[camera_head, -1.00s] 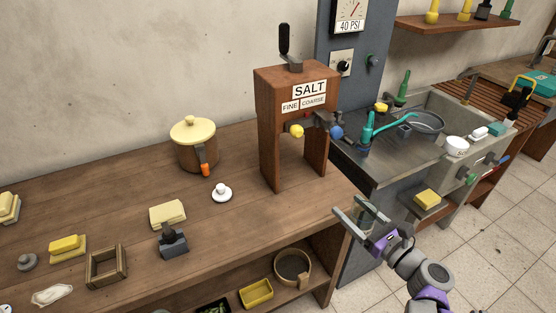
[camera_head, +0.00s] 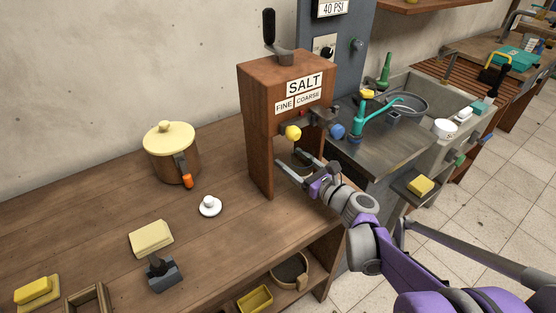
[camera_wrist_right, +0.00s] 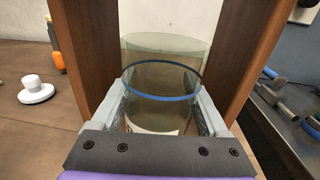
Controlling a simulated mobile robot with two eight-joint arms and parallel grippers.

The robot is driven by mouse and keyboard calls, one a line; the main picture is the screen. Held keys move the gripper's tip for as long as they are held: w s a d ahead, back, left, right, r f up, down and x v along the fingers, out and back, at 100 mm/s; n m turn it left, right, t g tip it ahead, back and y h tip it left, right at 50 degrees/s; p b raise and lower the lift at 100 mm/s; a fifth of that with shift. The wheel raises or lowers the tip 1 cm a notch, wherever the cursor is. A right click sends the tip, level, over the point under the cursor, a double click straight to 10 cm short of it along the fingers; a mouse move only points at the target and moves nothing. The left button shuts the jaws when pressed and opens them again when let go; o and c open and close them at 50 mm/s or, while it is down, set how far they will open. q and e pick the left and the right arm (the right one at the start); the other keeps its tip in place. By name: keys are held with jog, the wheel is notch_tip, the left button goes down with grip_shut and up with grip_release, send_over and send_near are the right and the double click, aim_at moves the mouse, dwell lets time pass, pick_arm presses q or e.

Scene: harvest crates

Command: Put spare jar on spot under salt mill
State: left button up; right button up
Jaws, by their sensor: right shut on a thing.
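The salt mill (camera_head: 262,95) is a tall wooden stand with a SALT sign, FINE and COARSE labels and an open space between its side legs. My right gripper (camera_head: 293,170) is at that opening. In the right wrist view, the right gripper (camera_wrist_right: 163,112) is shut on a clear glass jar (camera_wrist_right: 160,57) with a blue ring around it. The jar is upright between the mill's two wooden legs. In the head view the jar is mostly hidden, and the spot under the mill cannot be made out. My left gripper is not in view.
A pot with a cream lid (camera_head: 170,158) and a small white knobbed lid (camera_head: 210,206) stand left of the mill on the wooden counter (camera_head: 95,205). A sink is at right.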

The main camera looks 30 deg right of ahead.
jog(key=w, duration=0.4)
jog(key=w+a, duration=0.1)
jog(key=w, duration=0.1)
jog(key=shift+w+f, duration=0.1)
jog(key=shift+w, duration=0.05)
jog(key=shift+f+b, duration=0.75)
jog(key=shift+f, duration=0.9)
jog(key=shift+f, duration=0.1)
jog(key=o, duration=1.6)
jog(key=shift+c, duration=0.2)
jog(key=shift+r, duration=0.2)
jog(key=s, duration=0.4)
jog(key=s+d, duration=0.1)
jog(key=s, duration=0.3)
jog(key=s+d+p, duration=0.1)
jog(key=s, duration=0.3)
jog(key=shift+f, duration=0.1)
